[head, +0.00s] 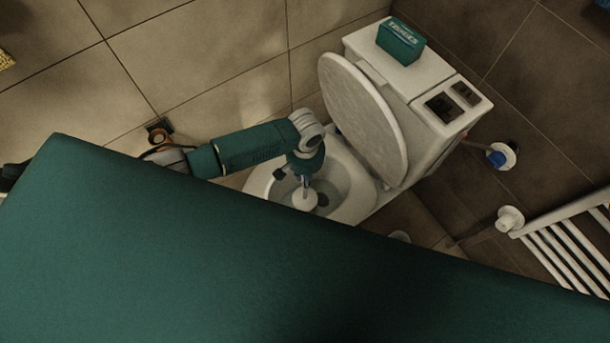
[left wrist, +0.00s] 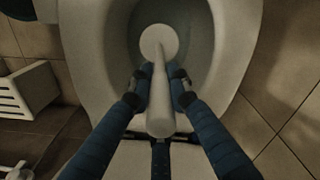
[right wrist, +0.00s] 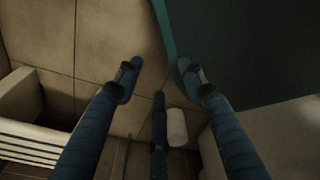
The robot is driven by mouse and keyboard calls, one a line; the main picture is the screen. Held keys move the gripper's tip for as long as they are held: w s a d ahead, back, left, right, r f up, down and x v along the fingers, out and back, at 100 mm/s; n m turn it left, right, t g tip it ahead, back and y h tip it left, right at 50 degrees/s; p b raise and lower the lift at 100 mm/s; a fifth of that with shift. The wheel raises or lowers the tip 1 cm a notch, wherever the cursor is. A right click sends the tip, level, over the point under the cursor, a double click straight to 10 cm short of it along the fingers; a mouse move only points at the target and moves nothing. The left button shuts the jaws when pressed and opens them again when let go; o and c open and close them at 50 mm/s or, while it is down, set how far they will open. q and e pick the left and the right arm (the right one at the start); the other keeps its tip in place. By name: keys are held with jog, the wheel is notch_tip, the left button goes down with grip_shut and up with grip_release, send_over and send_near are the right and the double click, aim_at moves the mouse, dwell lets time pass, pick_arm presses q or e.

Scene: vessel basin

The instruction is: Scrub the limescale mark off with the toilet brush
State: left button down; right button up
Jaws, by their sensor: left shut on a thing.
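The toilet (head: 358,196) stands with its lid (head: 362,110) raised. My left gripper (head: 303,180) is over the bowl and shut on the white handle of the toilet brush (head: 305,200). In the left wrist view the brush handle (left wrist: 159,100) runs between the fingertips (left wrist: 161,88), with the round white brush end (left wrist: 159,42) over the bowl's inside. I cannot tell whether the brush touches the bowl. I cannot make out the limescale mark. My right gripper (right wrist: 157,78) shows in the right wrist view with its fingers apart and nothing between them; it is hidden in the head view.
A green box (head: 400,42) sits on the cistern. A white rack (head: 570,240) and a valve with a blue part (head: 500,157) are on the right wall. A white roll-shaped thing (right wrist: 177,127) is near my right gripper. My own green body covers the lower head view.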

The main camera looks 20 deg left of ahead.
pick_arm(q)
jog(key=shift+f, duration=0.45)
jog(key=shift+f+b, duration=0.2)
jog(key=shift+b, duration=0.2)
jog(key=shift+f, duration=0.1)
